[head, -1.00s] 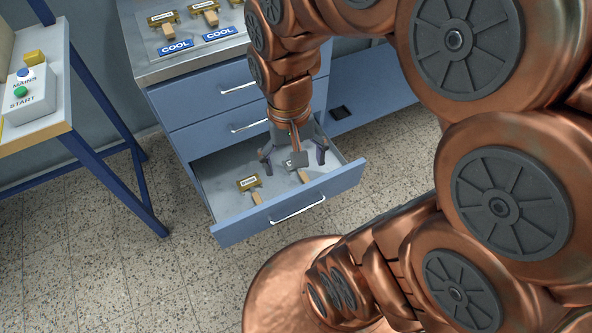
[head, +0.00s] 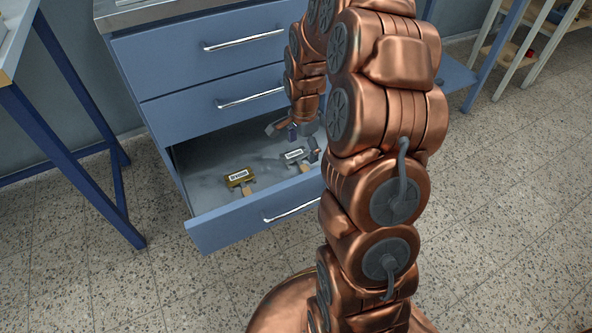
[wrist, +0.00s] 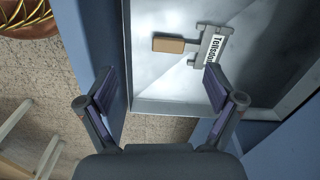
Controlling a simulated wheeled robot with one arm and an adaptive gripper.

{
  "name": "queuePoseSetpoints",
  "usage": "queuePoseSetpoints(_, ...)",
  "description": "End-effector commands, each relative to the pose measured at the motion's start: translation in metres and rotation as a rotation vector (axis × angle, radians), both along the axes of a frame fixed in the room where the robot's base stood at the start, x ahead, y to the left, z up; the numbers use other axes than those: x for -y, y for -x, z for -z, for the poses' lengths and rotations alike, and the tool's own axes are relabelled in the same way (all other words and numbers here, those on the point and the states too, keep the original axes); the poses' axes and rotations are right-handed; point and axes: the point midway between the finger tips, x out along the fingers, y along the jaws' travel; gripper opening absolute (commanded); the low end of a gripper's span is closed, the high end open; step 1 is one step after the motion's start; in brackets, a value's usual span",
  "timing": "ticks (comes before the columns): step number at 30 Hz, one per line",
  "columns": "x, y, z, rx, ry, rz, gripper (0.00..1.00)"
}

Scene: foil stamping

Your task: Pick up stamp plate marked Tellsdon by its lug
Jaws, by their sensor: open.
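The stamp plate marked Tellsdon (wrist: 212,47) lies in the open drawer in the wrist view, a grey plate with a white label. Its tan lug (wrist: 170,45) points left there. In the head view the grey plate (head: 294,154) lies on the right side of the drawer, its label too small to read and its lug partly hidden. My gripper (wrist: 160,82) is open and empty. In the head view my gripper (head: 294,138) is over the drawer by the grey plate. In the wrist view the lug lies beyond the fingertips, apart from them.
A brass-coloured plate (head: 239,177) with a tan lug lies left in the drawer (head: 205,205). The drawer's front and side walls stand around both plates. The closed drawers (head: 200,45) of the blue cabinet rise behind. A blue-legged table (head: 75,150) stands at left.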

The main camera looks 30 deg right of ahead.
Motion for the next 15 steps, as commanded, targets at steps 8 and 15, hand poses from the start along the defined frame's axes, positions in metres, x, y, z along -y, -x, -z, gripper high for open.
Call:
queuePoseSetpoints(8,0.024,-0.011,0.052,0.007,0.006,0.135,0.92)
queuePoseSetpoints(15,0.026,-0.012,0.074,0.006,0.006,0.142,0.92)
